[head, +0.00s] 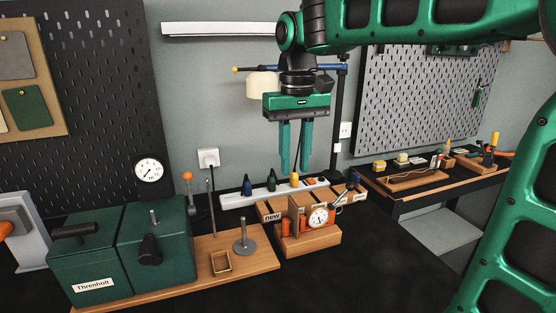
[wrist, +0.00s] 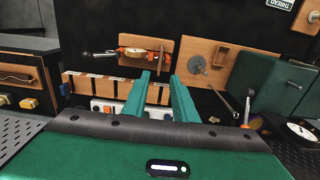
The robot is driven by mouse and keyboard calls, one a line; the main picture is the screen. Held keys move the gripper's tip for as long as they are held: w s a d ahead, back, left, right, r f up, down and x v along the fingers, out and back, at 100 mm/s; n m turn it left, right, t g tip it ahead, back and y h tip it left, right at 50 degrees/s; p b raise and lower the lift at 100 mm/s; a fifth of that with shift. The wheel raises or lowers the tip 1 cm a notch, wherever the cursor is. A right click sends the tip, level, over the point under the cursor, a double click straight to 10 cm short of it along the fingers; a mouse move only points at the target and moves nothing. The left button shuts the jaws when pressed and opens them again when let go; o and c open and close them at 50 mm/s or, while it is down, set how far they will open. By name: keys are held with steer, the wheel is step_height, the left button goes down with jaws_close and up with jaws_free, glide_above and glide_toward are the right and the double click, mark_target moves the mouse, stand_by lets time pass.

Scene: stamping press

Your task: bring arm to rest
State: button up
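My gripper (head: 296,148) hangs pointing down above the back of the black workbench, in front of the grey wall. Its two green fingers are parted with a narrow gap and nothing is between them. In the wrist view the fingers of my gripper (wrist: 163,88) also stand apart and empty, with the bench's wooden blocks beyond them. My green arm comes in from the upper right. The fingertips appear apart from the items below them.
A green press labelled Threnholt (head: 95,285) stands at the left on a wooden board (head: 232,245). Below my gripper are a white rail with small bottles (head: 240,199) and a wooden block with a dial gauge (head: 310,240). A side table (head: 410,190) is at right. The bench's front right is clear.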

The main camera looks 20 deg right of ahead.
steer(key=s+d+f+m, duration=0.2)
steer(key=s+d+f, duration=0.3)
steer(key=s, duration=0.2)
steer(key=s+d+f+m, duration=0.2)
steer(key=s+d+f, duration=0.4)
steer(key=s, duration=0.2)
steer(key=s+d+f+m, duration=0.2)
steer(key=s+d+f, duration=0.4)
steer(key=s, duration=0.2)
steer(key=shift+s+d, duration=0.1)
steer(key=shift+s, duration=0.15)
steer(key=shift+w+f, duration=0.35)
steer(key=shift+w, duration=0.45)
steer(key=shift+s+r, duration=0.1)
steer(key=shift+s, duration=0.05)
